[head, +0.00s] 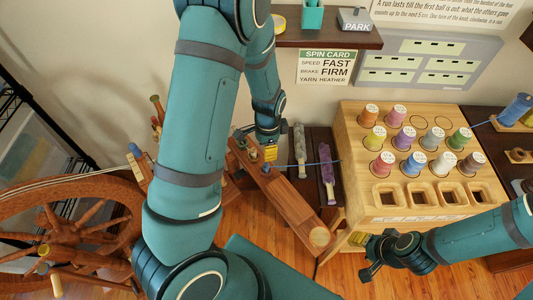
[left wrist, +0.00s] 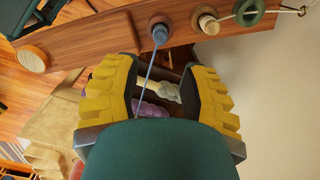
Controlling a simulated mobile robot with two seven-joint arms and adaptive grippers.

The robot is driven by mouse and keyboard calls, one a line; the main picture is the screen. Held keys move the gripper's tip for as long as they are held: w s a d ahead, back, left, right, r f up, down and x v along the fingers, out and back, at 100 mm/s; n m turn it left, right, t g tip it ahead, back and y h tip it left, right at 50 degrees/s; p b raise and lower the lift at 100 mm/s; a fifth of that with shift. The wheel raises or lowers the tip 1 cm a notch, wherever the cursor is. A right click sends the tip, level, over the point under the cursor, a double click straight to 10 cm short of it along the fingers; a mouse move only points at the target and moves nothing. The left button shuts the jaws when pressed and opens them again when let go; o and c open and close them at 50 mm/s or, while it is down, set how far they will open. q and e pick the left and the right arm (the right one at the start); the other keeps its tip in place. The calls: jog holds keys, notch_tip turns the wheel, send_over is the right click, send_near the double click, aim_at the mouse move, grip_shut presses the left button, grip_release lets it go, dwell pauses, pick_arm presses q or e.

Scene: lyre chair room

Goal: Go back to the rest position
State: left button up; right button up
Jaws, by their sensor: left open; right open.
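My left gripper (head: 271,153) hangs at the upper centre of the head view, just over the wooden beam (head: 290,205) of the spinning wheel. In the left wrist view its yellow, ridged fingers (left wrist: 158,78) stand apart with nothing visibly gripped. A blue yarn (left wrist: 148,75) runs from a blue-topped peg (left wrist: 160,34) on the beam across the gap between the fingers. My right gripper (head: 372,257) is at the lower right, in front of the spool rack. It is open and appears empty, with its dark fingers apart.
The large spinning wheel (head: 75,237) is at the left. The wooden spool rack (head: 350,140) holds several colored spools at the right. Grey and purple fibre bundles (head: 326,172) lie on a dark bench between beam and rack. A shelf (head: 330,40) juts from the wall above. Bare floor shows below.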

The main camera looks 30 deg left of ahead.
pick_arm(q)
jog(key=shift+r, duration=0.25)
dwell(0.4)
jog(key=s+d+f+n, duration=0.1)
jog(key=s+d+f, duration=0.1)
jog(key=d, duration=0.1)
jog(key=s+d+f+n+h, duration=0.1)
jog(key=d+f+n, duration=0.1)
jog(key=d, duration=0.2)
jog(key=s+d+f+n+h, duration=0.1)
jog(key=s+d+f+n, duration=0.1)
jog(key=d+f, duration=0.1)
jog(key=shift+s+d+t, duration=0.15)
jog(key=shift+s+t, duration=0.2)
jog(key=shift+t, duration=0.05)
jog(key=s+d+n, duration=0.1)
jog(key=d, duration=0.1)
jog(key=s+d+n+h, duration=0.1)
jog(key=d+n, duration=0.1)
jog(key=s+d+f+n+t, duration=0.1)
jog(key=d, duration=0.1)
jog(key=shift+s+d+n+h, duration=0.1)
jog(key=shift+s+n+h, duration=0.25)
jog(key=shift+n+h, duration=0.05)
jog(key=shift+s+d+r+n, duration=0.15)
jog(key=shift+d+n, duration=0.15)
jog(key=shift+d, duration=0.05)
